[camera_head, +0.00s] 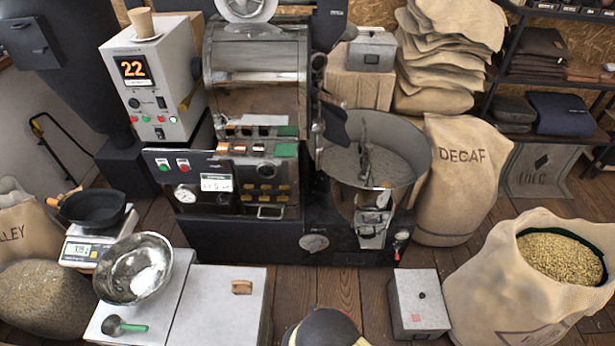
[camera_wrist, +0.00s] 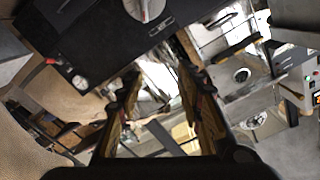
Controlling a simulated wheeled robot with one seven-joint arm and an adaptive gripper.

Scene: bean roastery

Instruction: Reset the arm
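My gripper (camera_wrist: 157,88) shows in the wrist view. Its two fingers stand apart, with no object between them, so it is open and empty. Beyond the fingertips are blurred, tilted metal and dark machine surfaces. I cannot make out the gripper in the head view. A dark rounded shape with a yellowish edge (camera_head: 325,328) rises at the bottom middle there; I cannot tell whether it is part of my arm.
The roaster (camera_head: 256,110) with its round cooling tray (camera_head: 418,165) fills the middle. A steel bowl (camera_head: 133,268), scale (camera_head: 82,252) and green-handled scoop (camera_head: 118,326) are lower left. A grey box (camera_head: 418,303) and open bean sack (camera_head: 510,290) are lower right. Floorboards show between.

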